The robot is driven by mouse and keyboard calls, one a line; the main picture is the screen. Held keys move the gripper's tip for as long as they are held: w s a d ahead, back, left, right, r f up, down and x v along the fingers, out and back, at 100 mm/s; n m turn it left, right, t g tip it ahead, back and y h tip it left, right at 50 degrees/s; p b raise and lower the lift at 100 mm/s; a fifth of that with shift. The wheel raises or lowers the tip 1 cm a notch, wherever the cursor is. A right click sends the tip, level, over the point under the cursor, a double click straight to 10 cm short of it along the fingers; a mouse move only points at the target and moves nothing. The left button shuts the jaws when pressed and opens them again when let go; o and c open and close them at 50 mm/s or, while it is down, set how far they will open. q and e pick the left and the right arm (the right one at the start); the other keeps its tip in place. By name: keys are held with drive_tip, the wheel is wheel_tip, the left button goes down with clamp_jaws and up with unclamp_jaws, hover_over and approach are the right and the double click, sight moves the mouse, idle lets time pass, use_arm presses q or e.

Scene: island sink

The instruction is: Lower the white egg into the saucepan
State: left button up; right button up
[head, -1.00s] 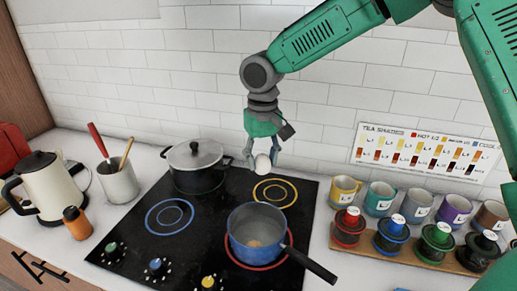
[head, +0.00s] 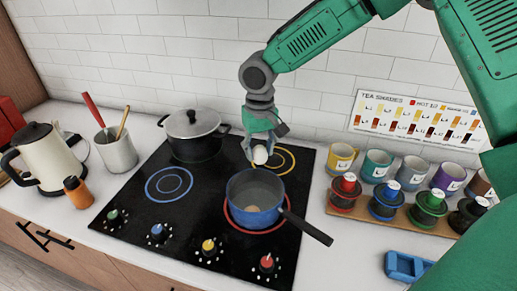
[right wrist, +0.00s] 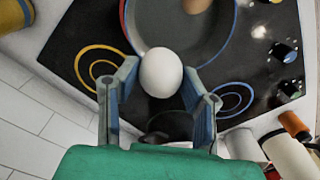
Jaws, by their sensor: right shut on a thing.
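The white egg (head: 260,155) is held between the fingers of my right gripper (head: 261,150). In the right wrist view the egg (right wrist: 161,73) sits between the two fingertips (right wrist: 160,80). The blue saucepan (head: 243,217) stands on the red-ringed front right burner, its black handle pointing to the lower right. The held egg is just behind the pan's back rim in the head view, apart from it. A brown egg (right wrist: 196,4) lies inside the pan and shows only faintly in the head view. My left gripper is not in view.
A lidded dark pot (head: 192,146) stands behind and left of the saucepan. A row of mugs (head: 376,166) and colored-lidded jars on a wooden rack (head: 400,220) is to the right. The kettle (head: 46,158) and utensil crock (head: 117,152) stand left. The front left burner is clear.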

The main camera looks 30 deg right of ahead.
drive_tip(key=shift+a, duration=0.2)
drive_tip(key=shift+f, duration=0.4)
drive_tip(key=shift+d+f+b, duration=0.1)
drive_tip(key=shift+f+b, duration=0.65)
drive_tip(key=shift+f, duration=0.3)
drive_tip(key=shift+f+b, duration=1.6)
drive_tip(key=shift+f, duration=1.55)
drive_tip(key=shift+f+b, duration=0.8)
drive_tip(key=shift+f, duration=0.7)
drive_tip(key=o, duration=0.8)
